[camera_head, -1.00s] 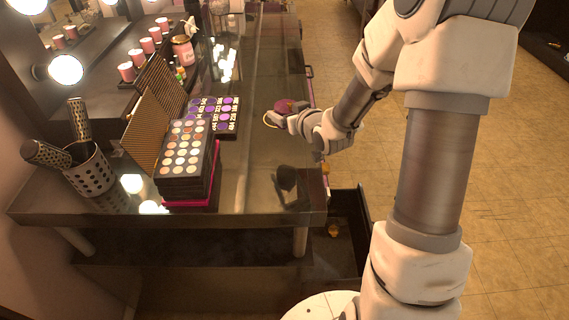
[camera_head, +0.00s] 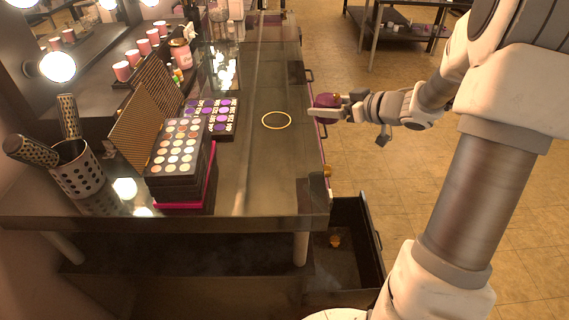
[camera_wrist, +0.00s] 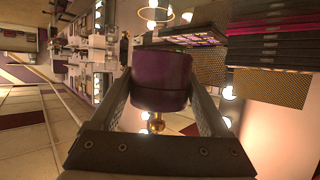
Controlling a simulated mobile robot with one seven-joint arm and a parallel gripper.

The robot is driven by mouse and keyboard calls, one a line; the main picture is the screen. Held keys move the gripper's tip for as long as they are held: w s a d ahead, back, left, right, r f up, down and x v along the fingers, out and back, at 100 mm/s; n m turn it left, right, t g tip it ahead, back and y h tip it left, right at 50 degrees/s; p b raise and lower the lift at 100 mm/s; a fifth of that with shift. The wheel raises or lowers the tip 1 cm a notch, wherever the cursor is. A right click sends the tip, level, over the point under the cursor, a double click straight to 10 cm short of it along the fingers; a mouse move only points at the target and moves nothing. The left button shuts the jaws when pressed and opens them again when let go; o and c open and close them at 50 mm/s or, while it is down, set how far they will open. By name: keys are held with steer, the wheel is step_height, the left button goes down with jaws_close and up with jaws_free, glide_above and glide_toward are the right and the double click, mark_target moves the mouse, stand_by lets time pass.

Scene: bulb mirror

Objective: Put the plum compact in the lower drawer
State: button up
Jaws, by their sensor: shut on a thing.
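The plum compact (camera_head: 327,106) is a small dark purple round case. My gripper (camera_head: 328,108) is shut on it and holds it beyond the right edge of the table, at about tabletop height. In the wrist view the compact (camera_wrist: 161,80) sits between the two fingers of my gripper (camera_wrist: 160,88). The lower drawer (camera_head: 350,250) is pulled open at the table's front right, below and nearer than the compact. A small orange-gold item (camera_head: 335,241) lies in the drawer.
A yellow ring (camera_head: 276,120) marks a bare spot on the glass tabletop (camera_head: 265,170). Stacked palettes (camera_head: 180,160) and a dotted brush cup (camera_head: 77,168) stand at the left. Open floor (camera_head: 400,180) lies right of the table.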

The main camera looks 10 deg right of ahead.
steer(key=b, duration=0.4)
glide_above(284, 162)
step_height(284, 162, down, 7)
steer(key=shift+d+r, duration=0.1)
steer(key=shift+f+b, duration=0.45)
steer(key=shift+f, duration=1.6)
